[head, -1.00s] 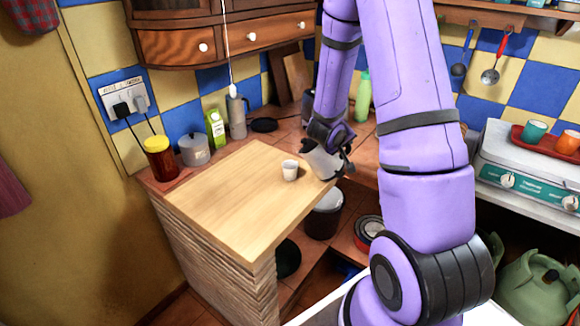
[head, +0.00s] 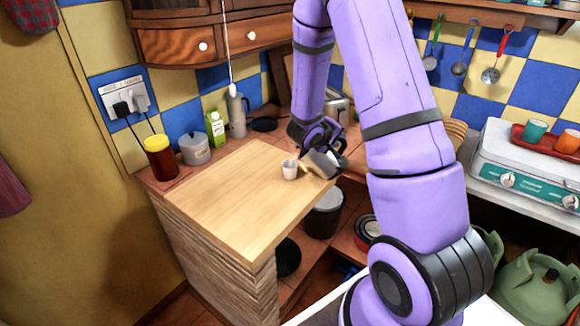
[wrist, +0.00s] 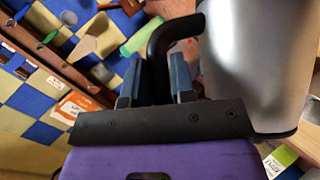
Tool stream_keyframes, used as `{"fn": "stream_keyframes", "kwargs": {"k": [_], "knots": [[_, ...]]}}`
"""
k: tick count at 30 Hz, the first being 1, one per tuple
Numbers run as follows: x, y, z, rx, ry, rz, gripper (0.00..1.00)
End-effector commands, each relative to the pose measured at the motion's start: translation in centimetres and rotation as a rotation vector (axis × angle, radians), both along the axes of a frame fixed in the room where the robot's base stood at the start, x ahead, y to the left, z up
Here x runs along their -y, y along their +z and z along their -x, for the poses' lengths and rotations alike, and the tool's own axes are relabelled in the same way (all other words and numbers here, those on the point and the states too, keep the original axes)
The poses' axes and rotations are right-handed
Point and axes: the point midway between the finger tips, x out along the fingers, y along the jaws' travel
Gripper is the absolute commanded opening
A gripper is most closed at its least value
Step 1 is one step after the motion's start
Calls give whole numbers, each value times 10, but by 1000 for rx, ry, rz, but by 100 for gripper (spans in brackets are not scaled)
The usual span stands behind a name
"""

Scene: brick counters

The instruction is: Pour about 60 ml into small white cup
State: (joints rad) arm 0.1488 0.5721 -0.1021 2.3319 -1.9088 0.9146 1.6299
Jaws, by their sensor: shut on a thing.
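The small white cup (head: 289,170) stands upright on the wooden worktop, near its right edge. My gripper (wrist: 156,78) is shut on the black handle (wrist: 158,50) of a silver-grey metal jug, which fills the right of the wrist view (wrist: 255,65). In the head view the jug (head: 322,164) is just right of the cup, tilted with its mouth to the left toward it. A small tan patch shows between jug and cup; I cannot tell whether it is liquid. The inside and fill level of the cup cannot be made out.
The wooden worktop (head: 225,195) is clear left of the cup. Behind it stand a red jar with yellow lid (head: 160,160), a grey pot (head: 195,150), a green-white carton (head: 215,128) and a moka pot (head: 237,115). A dark bin (head: 324,215) is below the right edge.

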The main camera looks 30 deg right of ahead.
Motion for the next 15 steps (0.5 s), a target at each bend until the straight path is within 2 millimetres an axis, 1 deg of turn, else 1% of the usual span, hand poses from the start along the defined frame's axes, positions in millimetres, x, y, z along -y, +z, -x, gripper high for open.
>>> {"fn": "stream_keyframes", "kwargs": {"k": [15], "knots": [[-5,7,-4,-39,1,51,0]]}}
